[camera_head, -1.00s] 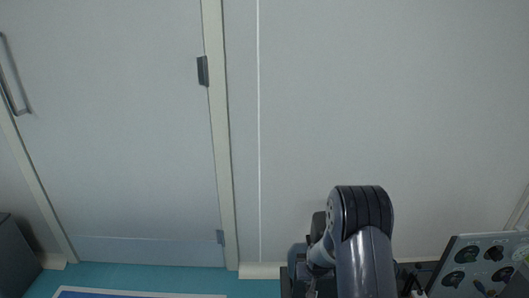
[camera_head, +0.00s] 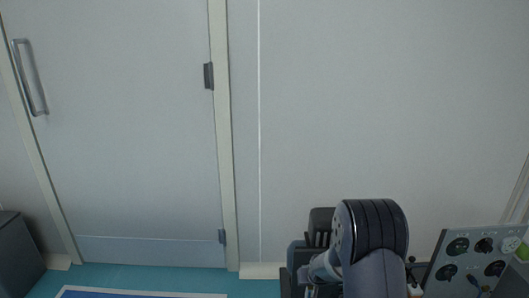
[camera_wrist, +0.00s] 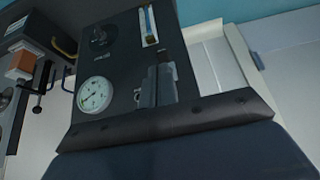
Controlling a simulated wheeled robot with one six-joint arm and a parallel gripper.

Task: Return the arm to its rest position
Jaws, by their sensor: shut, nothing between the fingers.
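My arm (camera_head: 372,232) shows in the head view at the lower right, with a rounded dark elbow on top and a grey link running down out of the picture. It stands in front of a plain grey wall.
A closed door (camera_head: 120,130) with a handle (camera_head: 30,78) is at the left. A grey box (camera_head: 16,255) stands at the lower left. A grey panel with several black knobs (camera_head: 470,262) is close to my arm on the right. The wall above my arm is clear.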

